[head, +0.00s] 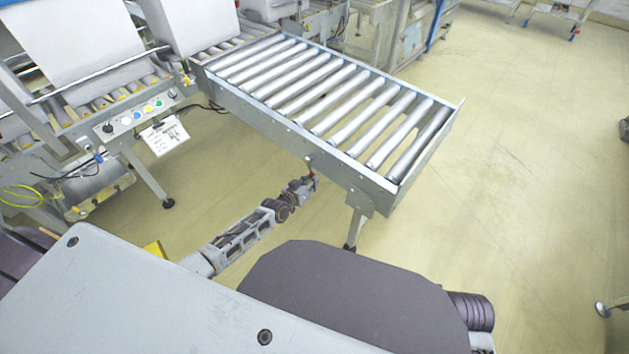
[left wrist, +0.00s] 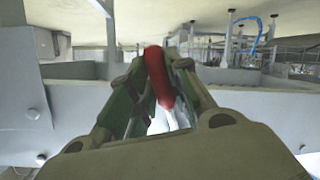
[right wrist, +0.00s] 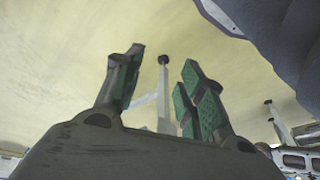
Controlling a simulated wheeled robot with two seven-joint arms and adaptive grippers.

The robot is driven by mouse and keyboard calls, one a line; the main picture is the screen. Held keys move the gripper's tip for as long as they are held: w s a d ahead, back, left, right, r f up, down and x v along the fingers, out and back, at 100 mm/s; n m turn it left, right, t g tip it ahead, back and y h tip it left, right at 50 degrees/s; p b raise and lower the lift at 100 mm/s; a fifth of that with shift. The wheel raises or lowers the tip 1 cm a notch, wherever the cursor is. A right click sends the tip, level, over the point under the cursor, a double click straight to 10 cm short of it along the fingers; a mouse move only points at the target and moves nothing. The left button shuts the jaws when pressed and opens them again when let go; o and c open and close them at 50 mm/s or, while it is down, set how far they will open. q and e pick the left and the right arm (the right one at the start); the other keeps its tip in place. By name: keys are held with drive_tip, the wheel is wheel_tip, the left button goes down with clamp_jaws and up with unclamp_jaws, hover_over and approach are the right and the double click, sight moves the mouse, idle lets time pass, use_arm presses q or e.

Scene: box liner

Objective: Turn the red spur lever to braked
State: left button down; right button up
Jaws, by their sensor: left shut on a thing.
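The red spur lever (left wrist: 158,75) stands out in the left wrist view, a rounded red handle between the green-padded fingers of my left gripper (left wrist: 160,75). The gripper is shut on it. In the head view my left gripper (head: 311,181) is at the side rail of the roller conveyor (head: 290,128), below its near edge; the lever is too small there to read its setting.
A control panel (head: 135,117) with coloured buttons and a hanging white tag (head: 165,135) is on the machine at left. A conveyor leg (head: 355,228) stands near my left gripper. The floor (head: 520,170) to the right is open.

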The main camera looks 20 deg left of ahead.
use_arm(q)
drive_tip(key=a+m, duration=0.1)
drive_tip(key=a+m+y+p, duration=0.1)
drive_tip(key=w+a+m, duration=0.1)
drive_tip(key=shift+w+a+f+t+y, duration=0.1)
drive_tip(key=shift+f+t+y, duration=0.2)
drive_tip(key=shift+t, duration=0.1)
use_arm(e)
drive_tip(key=f, duration=0.2)
drive_tip(key=shift+w+d+f, duration=0.1)
drive_tip(key=shift+d+f, duration=0.1)
drive_tip(key=shift+f, duration=0.2)
use_arm(q)
drive_tip(key=c, duration=1.3)
unclamp_jaws()
drive_tip(key=shift+r, duration=0.1)
drive_tip(key=shift+v, duration=6)
drive_tip(key=shift+a, duration=0.1)
